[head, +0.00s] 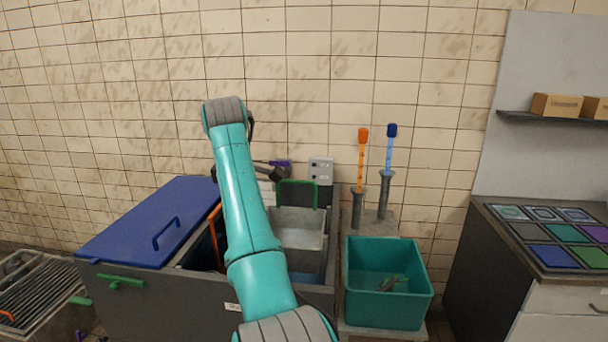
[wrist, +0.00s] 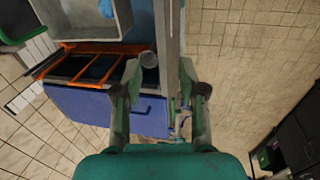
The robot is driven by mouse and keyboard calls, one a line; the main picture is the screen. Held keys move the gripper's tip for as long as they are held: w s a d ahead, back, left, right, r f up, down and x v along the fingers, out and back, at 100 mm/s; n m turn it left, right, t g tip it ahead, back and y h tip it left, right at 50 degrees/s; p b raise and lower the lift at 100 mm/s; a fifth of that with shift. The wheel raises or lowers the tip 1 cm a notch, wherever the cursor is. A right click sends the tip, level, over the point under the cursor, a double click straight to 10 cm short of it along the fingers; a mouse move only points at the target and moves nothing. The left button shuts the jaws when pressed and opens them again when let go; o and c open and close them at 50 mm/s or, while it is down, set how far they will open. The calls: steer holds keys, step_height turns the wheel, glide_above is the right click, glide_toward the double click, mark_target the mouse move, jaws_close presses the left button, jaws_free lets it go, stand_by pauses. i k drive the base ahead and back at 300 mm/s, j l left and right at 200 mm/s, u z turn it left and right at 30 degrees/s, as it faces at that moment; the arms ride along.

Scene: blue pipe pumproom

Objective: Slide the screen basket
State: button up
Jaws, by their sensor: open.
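A grey tank (head: 140,305) has a blue lid (head: 150,225) on its left part and an opening at its right. An orange frame (head: 214,222) shows at the opening, partly hidden by my arm; the wrist view shows its bars (wrist: 95,66) beside the blue lid (wrist: 80,108). A grey box-shaped insert (head: 298,230) sits in the opening, with a green handle (head: 297,184) behind it. I cannot tell which of these is the screen basket. My gripper (wrist: 163,72) is open and empty; it shows small near the wall, above the tank's back, in the head view (head: 278,172).
A teal bin (head: 357,305) with small debris stands right of the tank. Behind it, orange (head: 362,150) and blue (head: 390,150) handled tools stand upright in grey holders. A grated trough (head: 35,285) is at left, a cabinet (head: 560,320) at right. The tiled wall closes the back.

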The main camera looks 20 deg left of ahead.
mark_target(301, 231)
steer(key=i+j, duration=0.1)
steer(key=i, duration=1.2)
